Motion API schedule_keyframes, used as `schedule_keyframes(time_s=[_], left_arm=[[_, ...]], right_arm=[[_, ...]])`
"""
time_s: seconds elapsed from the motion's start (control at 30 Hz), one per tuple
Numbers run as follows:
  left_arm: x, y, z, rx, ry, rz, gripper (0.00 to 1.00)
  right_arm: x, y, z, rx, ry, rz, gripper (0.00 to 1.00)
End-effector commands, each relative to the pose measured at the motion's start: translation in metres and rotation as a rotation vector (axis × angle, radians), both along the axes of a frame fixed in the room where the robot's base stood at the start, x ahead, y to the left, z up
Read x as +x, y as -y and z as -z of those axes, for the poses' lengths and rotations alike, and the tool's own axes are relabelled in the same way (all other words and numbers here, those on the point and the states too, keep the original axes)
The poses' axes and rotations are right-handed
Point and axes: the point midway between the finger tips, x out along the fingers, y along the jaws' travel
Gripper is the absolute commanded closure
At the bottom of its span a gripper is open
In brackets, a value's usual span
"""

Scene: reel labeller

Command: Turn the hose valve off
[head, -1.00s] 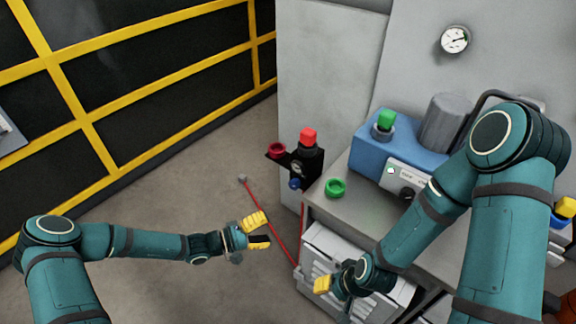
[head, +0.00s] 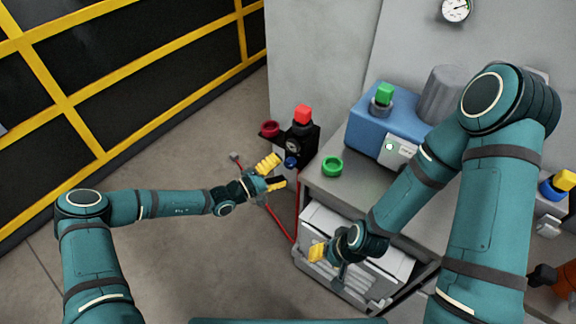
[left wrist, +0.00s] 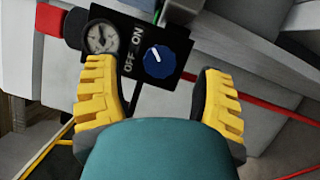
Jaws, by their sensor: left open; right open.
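The hose valve is a round blue knob (left wrist: 167,59) with a white pointer line, on a black panel (left wrist: 127,34) lettered OFF and ON, in the left wrist view. In the head view the blue knob (head: 291,162) sits low on the black unit beside the bench. My left gripper (head: 275,172) is open, in front of and below the unit; in the left wrist view its yellow fingers (left wrist: 160,105) are spread with the knob beyond and between them, apart from it. My right gripper (head: 327,254) is open in front of the white slatted box.
A red cap (head: 302,114) and gauge top the black unit. A red hose (head: 280,224) runs down to the floor. A yellow-framed fence (head: 90,145) stands left; floor between is clear.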

Motion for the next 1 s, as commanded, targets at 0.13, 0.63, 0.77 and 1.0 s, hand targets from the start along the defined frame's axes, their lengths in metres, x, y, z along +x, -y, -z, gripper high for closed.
schedule_keyframes(time_s=[0.13, 0.63, 0.77, 1.0], left_arm=[[0.01, 0.017, -0.001, 0.0, 0.002, 0.001, 0.32], [0.017, 0.027, -0.002, 0.001, -0.001, -0.001, 0.37], [0.017, 0.026, -0.002, 0.001, -0.001, 0.0, 0.83], [0.016, 0.027, -0.002, 0.001, -0.001, 0.0, 1.0]], right_arm=[[-0.001, 0.0, 0.003, 0.0, -0.002, -0.002, 0.53], [-0.001, 0.0, 0.004, 0.0, -0.003, -0.002, 0.53], [-0.001, 0.0, 0.004, 0.0, -0.003, -0.002, 0.53], [-0.001, 0.0, 0.004, 0.0, -0.003, -0.002, 0.53]])
